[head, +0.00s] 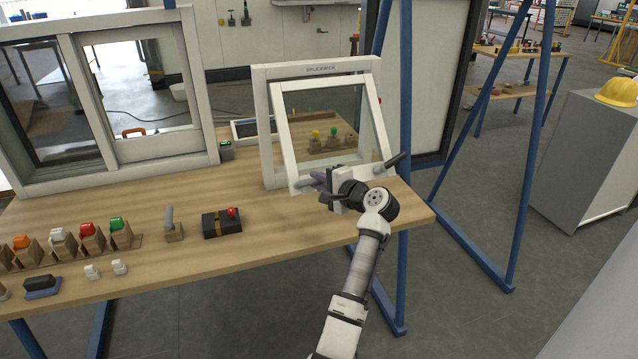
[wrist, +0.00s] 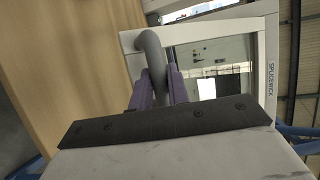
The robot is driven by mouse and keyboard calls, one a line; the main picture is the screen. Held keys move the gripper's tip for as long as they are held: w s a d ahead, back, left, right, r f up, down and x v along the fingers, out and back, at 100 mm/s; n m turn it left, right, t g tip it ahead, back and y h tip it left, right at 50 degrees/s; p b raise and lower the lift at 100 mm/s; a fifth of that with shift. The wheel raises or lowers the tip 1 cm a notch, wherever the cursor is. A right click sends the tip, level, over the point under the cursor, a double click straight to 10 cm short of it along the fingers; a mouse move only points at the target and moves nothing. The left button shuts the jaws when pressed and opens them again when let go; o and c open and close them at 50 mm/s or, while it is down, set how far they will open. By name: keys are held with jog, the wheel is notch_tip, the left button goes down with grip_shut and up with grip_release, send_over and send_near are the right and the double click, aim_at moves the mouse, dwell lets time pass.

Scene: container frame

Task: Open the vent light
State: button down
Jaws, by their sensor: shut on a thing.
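The vent light is a small white-framed window (head: 262,125) standing on the right part of the wooden table. Its inner sash (head: 284,128) is tilted out of the frame at the bottom, towards me, so it stands partly open. My gripper (head: 318,181) is at the sash's bottom rail. In the wrist view my purple fingers (wrist: 161,88) are shut on the grey handle (wrist: 151,48), which curves up between them. The sash and its glass also show behind the handle in the wrist view (wrist: 190,35). The handle's lower part is hidden by the fingers.
A larger sliding window (head: 205,85) stands at the left on the wooden table (head: 270,228). A black box with a red button (head: 222,222) and a small grey lever (head: 171,225) lie left of my gripper. Blue posts (head: 404,80) rise behind the table's right end.

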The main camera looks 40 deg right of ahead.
jog(key=shift+r, duration=0.7)
jog(key=c, duration=1.4)
grip_release()
jog(key=shift+w, duration=0.1)
jog(key=shift+o, duration=0.3)
jog(key=shift+f, duration=0.15)
jog(key=shift+s+f, duration=0.2)
jog(key=b+v, duration=0.4)
jog(key=v, duration=0.9)
jog(key=shift+s, duration=0.35)
